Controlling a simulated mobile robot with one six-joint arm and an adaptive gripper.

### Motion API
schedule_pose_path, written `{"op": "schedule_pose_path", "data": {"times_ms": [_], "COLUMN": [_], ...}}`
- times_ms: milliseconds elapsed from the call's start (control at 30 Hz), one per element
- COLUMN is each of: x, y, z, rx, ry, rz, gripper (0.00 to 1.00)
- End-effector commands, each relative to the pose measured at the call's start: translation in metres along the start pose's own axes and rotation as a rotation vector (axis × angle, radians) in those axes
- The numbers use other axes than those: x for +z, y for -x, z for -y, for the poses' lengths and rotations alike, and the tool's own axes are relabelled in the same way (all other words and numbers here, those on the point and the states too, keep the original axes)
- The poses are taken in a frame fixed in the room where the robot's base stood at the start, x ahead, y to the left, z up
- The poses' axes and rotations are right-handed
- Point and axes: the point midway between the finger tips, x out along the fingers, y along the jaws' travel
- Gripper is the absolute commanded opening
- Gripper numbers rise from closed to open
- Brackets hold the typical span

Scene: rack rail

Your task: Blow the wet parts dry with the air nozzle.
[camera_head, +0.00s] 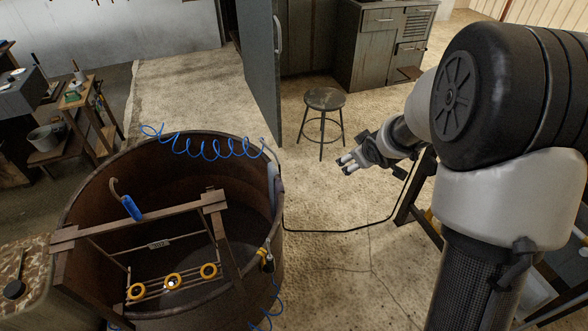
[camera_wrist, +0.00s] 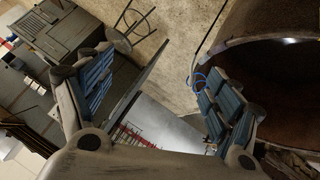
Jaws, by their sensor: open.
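A small yellow and black tool (camera_head: 265,258), possibly the air nozzle, hangs at the drum's right rim, close to a blue coiled hose (camera_head: 268,318). My gripper (camera_head: 347,164) is open and empty, out over the floor to the right of the drum and apart from it. In the wrist view its spread fingers (camera_wrist: 158,100) have nothing between them, and the drum (camera_wrist: 283,70) is at the right.
Blue hose coils (camera_head: 205,147) stretch over the drum's back rim. A blue-handled hook (camera_head: 131,208) is at a wooden frame (camera_head: 140,220) across the drum. A black cable (camera_head: 340,230) runs along the floor. A stool (camera_head: 325,100) stands behind my gripper; the floor between is clear.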

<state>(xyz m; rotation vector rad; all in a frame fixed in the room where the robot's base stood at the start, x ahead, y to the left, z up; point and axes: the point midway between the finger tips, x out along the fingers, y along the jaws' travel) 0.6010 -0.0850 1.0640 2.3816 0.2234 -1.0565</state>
Motion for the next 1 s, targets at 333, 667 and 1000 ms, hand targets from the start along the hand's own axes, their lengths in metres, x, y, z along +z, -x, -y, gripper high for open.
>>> {"op": "schedule_pose_path", "data": {"times_ms": [333,667,1000], "x": [0.079,0.195,0.251], "y": [-0.188,-0.242,-0.217], "z": [0.108,0.278,0.365], "rx": [-0.258,-0.569,-0.716], "ry": [0.161,0.108,-0.005], "rz": [-0.257,-0.575,-0.761], "gripper": [0.83,0.83,0.83]}}
